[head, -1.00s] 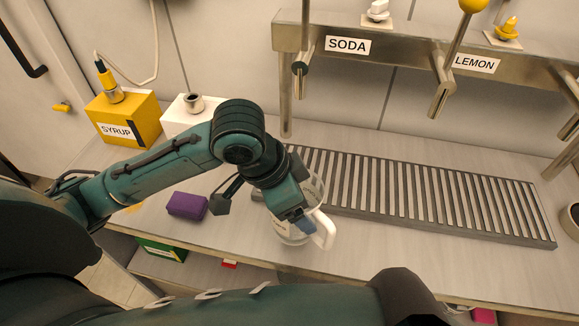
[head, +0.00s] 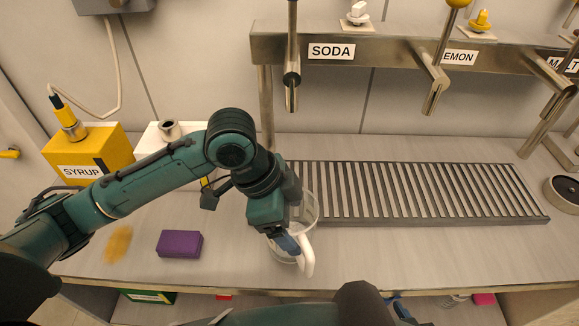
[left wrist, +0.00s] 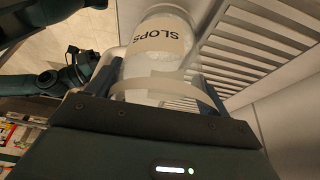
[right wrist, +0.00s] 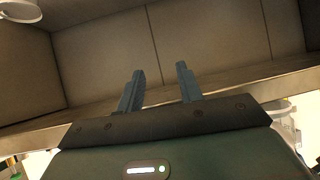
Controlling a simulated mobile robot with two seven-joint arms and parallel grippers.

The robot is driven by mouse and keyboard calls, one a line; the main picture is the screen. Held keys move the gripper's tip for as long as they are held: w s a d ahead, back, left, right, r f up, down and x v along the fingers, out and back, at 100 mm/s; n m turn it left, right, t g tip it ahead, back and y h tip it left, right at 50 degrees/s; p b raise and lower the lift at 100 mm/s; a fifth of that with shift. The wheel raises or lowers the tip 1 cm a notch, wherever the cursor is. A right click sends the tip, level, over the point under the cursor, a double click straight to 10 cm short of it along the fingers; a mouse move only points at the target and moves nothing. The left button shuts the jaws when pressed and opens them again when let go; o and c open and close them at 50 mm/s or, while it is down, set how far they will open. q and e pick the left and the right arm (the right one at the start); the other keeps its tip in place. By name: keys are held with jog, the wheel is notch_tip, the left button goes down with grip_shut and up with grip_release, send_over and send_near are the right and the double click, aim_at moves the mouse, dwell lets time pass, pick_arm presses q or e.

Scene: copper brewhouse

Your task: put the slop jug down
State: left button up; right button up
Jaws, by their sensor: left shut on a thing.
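The slop jug (head: 310,207) is a clear, pale jug with a white handle, over the counter at the left front end of the drip tray. My left gripper (head: 287,243) is shut on it at the handle side; my forearm hides part of the jug. In the left wrist view the jug's SLOPS label (left wrist: 168,38) shows between my left fingers (left wrist: 155,88). I cannot tell whether its base touches the counter. My right gripper (right wrist: 158,88) is open and empty, facing a panelled surface and a ledge in the right wrist view.
The slatted drip tray (head: 400,222) lies behind and right of the jug, under the SODA tap (head: 291,85). A purple block (head: 179,244) and an orange-brown stain (head: 118,243) are to the left. A yellow SYRUP box (head: 88,150) stands behind. The front counter right of the jug is clear.

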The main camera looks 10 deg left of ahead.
pick_arm(q)
jog(key=w+a, duration=0.1)
jog(key=w, duration=0.3)
jog(key=w+a, duration=0.1)
jog(key=w, duration=0.4)
jog(key=w+p, duration=0.1)
jog(key=w, duration=0.4)
jog(key=shift+w+a, duration=0.15)
jog(key=shift+a, duration=0.25)
jog(key=shift+f, duration=0.1)
jog(key=shift+f, duration=0.1)
jog(key=o, duration=1.3)
jog(key=shift+a+r, duration=0.15)
jog(key=shift+r, duration=0.3)
jog(key=s+a, duration=0.1)
jog(key=a, duration=0.3)
jog(key=a+b, duration=0.1)
jog(key=a, duration=0.3)
jog(key=s+a, duration=0.1)
jog(key=a, duration=0.3)
jog(key=shift+s+r+b, duration=0.2)
jog(key=shift+s+b, duration=0.1)
jog(key=shift+b, duration=0.05)
